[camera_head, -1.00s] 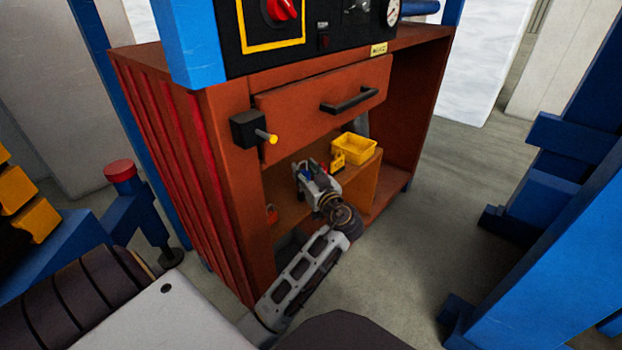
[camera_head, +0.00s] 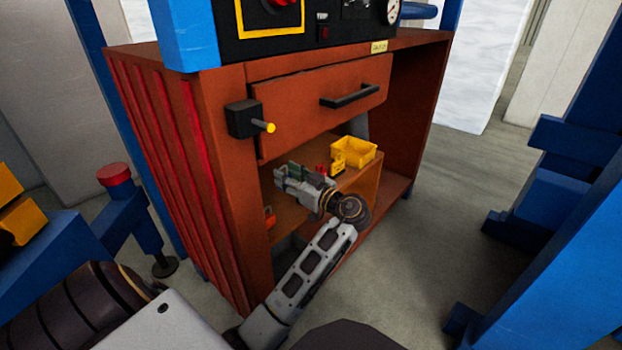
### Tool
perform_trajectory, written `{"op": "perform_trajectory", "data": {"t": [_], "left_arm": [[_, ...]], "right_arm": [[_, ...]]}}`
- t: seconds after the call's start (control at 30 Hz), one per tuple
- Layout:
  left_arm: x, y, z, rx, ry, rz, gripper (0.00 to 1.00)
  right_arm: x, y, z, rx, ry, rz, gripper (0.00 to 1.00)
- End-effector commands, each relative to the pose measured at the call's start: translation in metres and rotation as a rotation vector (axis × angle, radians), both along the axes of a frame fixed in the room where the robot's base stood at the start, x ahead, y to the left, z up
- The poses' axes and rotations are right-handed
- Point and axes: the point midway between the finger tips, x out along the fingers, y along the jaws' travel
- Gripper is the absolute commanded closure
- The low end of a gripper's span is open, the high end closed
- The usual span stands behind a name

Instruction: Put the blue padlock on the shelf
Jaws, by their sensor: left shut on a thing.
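My left gripper (camera_head: 287,174) reaches from the lower middle into the open cabinet below the drawer. It is shut and sits just above the orange-brown shelf (camera_head: 288,215). The blue padlock is hidden at this moment; a bit of blue showed at the fingers in the earlier view, so the gripper appears to be shut on it. I cannot tell whether the padlock touches the shelf. My right gripper is not in view.
A yellow bin (camera_head: 354,150) stands on the shelf, with a yellow padlock (camera_head: 338,164) and a small red item (camera_head: 321,170) beside it. The drawer (camera_head: 318,108) is above my gripper.

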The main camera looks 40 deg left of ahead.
Motion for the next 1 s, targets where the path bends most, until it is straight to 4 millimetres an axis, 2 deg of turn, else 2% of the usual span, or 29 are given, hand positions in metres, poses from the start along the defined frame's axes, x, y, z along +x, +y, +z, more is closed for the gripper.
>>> {"op": "perform_trajectory", "data": {"t": [0.27,0.7,1.0], "left_arm": [[0.000,0.000,-0.006,0.001,0.001,-0.001,0.93],[0.000,0.000,-0.049,0.002,0.001,-0.002,0.93],[0.000,0.000,-0.050,0.001,0.000,-0.001,0.93]], "right_arm": [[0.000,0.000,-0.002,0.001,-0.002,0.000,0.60],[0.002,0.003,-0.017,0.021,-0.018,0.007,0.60],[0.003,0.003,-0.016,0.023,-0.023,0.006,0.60]]}}
